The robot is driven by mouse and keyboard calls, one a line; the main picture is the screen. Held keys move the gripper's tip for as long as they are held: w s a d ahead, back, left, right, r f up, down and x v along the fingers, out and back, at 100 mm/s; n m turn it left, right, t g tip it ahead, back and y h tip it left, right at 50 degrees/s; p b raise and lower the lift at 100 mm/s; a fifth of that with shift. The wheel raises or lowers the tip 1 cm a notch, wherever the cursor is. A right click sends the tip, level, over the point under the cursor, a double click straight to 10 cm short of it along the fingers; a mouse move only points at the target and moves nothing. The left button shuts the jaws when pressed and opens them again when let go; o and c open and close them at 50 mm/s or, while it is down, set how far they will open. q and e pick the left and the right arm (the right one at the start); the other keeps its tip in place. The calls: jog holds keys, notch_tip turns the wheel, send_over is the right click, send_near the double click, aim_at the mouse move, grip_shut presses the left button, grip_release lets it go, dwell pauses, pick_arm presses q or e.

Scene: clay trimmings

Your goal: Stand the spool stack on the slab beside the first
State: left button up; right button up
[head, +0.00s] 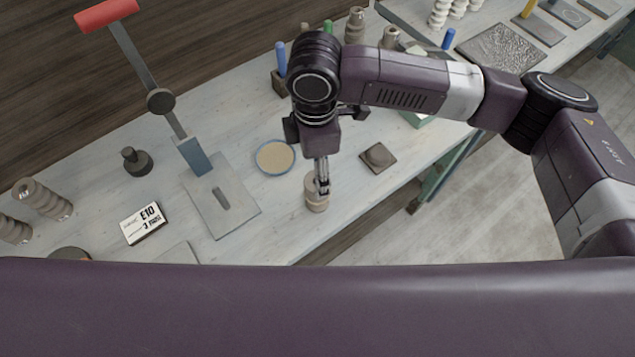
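My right gripper (322,180) points down at a short beige ringed spool piece (317,201) near the front edge of the table. Its fingertips overlap the top of the piece, but I cannot tell whether they grip it. Two beige-brown ringed spool stacks (44,199) are at the far left, the nearer one (14,230) cut by the picture edge. A small dark square slab (378,156) lies right of the gripper. My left gripper is out of view.
A grey slotted plate (235,213) carries an upright lever with a red handle (106,14). A second table with a textured slab (501,48) stands beyond a gap.

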jog(key=f+b, duration=0.1)
jog(key=f, duration=0.3)
jog(key=f+b, duration=0.1)
jog(key=f, duration=0.4)
jog(key=f+b, duration=0.2)
jog(key=f, duration=0.2)
jog(key=shift+w+d+f, duration=0.15)
jog(key=shift+w+f, duration=0.2)
jog(key=shift+f, duration=0.5)
jog(key=c, duration=1.4)
jog(key=shift+r, duration=0.1)
jog(key=shift+c, duration=0.2)
